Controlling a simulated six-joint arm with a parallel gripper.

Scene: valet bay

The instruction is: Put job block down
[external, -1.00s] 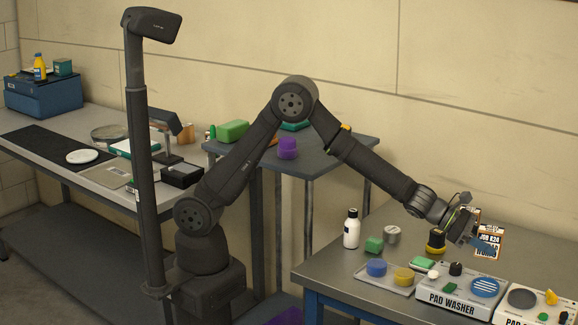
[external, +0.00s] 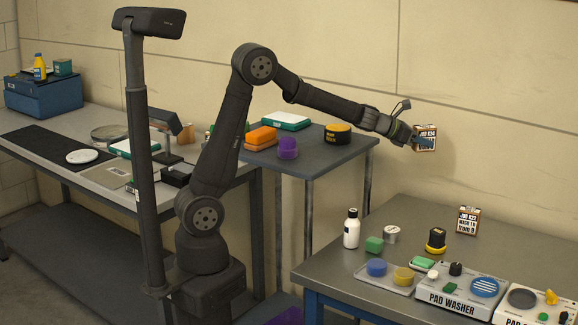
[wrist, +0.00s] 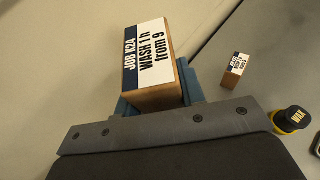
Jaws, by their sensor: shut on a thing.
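My gripper (external: 423,144) is shut on a wooden job block (external: 427,132) and holds it in the air, high above the right bench and in front of the wall. In the wrist view the held job block (wrist: 150,62) sits between the blue fingers (wrist: 188,82); its label reads JOB K24, WASH 1 h from 9. A second, similar job block (external: 467,220) stands upright on the right bench; it also shows small in the wrist view (wrist: 236,65).
The right bench (external: 330,270) carries a white bottle (external: 351,229), a black-and-yellow wax pot (external: 436,240), a tray of pads (external: 387,285) and the pad washer (external: 450,300). The grey side table (external: 330,155) holds purple, orange, green and black-and-yellow items. The left bench is further off.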

